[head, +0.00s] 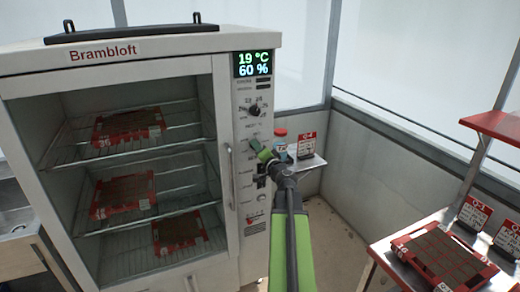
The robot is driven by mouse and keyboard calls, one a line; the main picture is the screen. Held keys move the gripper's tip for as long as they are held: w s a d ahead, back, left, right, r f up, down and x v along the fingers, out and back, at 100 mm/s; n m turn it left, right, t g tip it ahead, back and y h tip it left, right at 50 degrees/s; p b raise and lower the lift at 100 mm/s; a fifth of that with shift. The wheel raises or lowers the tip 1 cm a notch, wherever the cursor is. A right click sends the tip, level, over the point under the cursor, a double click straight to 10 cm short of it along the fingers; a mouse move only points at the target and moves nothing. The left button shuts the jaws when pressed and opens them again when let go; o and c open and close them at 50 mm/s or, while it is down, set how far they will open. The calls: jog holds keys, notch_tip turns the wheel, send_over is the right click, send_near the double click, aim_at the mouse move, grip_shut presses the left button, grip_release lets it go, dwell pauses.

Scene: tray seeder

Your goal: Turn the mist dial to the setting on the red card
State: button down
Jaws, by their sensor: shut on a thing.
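The control panel (243,190) runs down the right side of the white Brambloft cabinet. My gripper (260,150) reaches the panel at mid-height, its green fingers shut on what appears to be the mist dial. The fingers hide the dial, so I cannot read its pointer or setting. A black dial (254,108) with numbers around it sits higher on the panel, clear of my gripper. I cannot tell which red card gives the setting; a red and white card (307,145) marked Q-4 stands right of the panel, too small to read fully.
The display (257,65) reads 19 °C and 60 %. Red trays (120,140) lie on wire racks inside the cabinet. A small shelf (310,163) holds a red-capped item (280,133). At right, a bench bears another red tray (408,262) and red cards (475,212).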

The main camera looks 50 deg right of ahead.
jog(key=m, duration=3)
jog(key=shift+s+d, duration=0.1)
jog(key=shift+s, duration=0.05)
jog(key=shift+m, duration=0.4)
jog(key=c, duration=0.9)
grip_release()
jog(key=shift+c, duration=0.2)
